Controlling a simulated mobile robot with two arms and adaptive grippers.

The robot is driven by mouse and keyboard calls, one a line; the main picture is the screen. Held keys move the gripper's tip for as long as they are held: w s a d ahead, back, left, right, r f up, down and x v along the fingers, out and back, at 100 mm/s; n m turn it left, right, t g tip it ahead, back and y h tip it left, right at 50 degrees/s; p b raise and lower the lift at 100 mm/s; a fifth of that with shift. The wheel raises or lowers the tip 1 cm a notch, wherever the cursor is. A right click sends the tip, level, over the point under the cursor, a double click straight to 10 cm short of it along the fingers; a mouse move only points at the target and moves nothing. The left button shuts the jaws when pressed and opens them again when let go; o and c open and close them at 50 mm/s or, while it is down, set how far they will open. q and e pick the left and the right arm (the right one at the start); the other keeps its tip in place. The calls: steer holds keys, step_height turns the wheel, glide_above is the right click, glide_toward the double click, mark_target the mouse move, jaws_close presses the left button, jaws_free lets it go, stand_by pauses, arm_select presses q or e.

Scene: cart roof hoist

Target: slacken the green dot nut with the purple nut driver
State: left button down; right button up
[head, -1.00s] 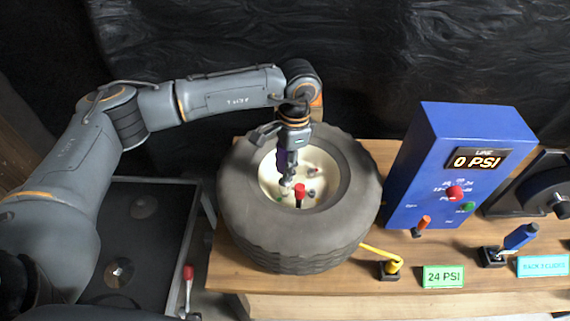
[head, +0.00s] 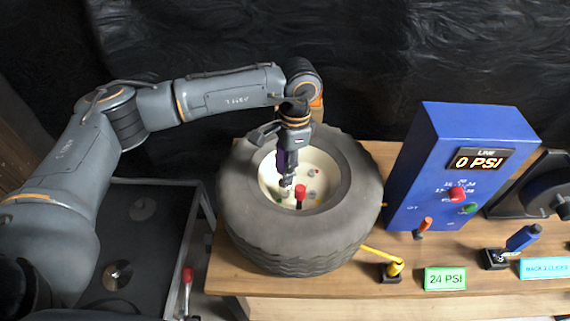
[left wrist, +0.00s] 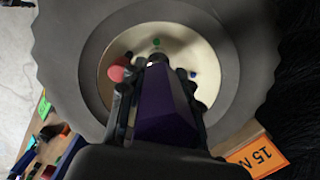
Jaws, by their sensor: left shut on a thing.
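The purple nut driver (head: 282,161) is upright in my left gripper (head: 287,154), over the pale wheel hub (head: 325,164). In the left wrist view the purple driver body (left wrist: 166,108) fills the space between my fingers, which are shut on it. Its lower end is down near the hub face. The green dot (left wrist: 156,42) shows on the hub just beyond the driver's end, and faintly in the head view (head: 279,200). The nut by that dot is mostly hidden by the driver; I cannot tell whether the socket is seated. My right gripper is out of view.
The tire (head: 352,220) surrounds the hub on the wooden bench (head: 232,266). A red-topped stem (head: 300,190) stands close beside the driver. The blue box (head: 428,135) reads 0 PSI. A yellow lever (head: 393,269) and a green 24 PSI card (head: 445,279) sit at the front.

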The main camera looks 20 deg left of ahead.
arm_select(q)
steer(key=shift+f, duration=0.1)
steer(key=shift+f+b, duration=1.1)
steer(key=shift+b, duration=0.15)
steer(key=shift+r, duration=0.1)
steer(key=n, duration=0.6)
steer(key=shift+h, duration=0.3)
steer(key=n, duration=0.6)
steer(key=shift+n+h, duration=0.3)
steer(key=shift+h, duration=0.1)
steer(key=n, duration=0.6)
steer(key=shift+h, duration=0.3)
steer(key=n, duration=0.7)
steer(key=shift+d+t, duration=0.1)
steer(key=shift+t, duration=0.3)
steer(key=shift+r+p, duration=1.35)
steer(key=shift+r, duration=2)
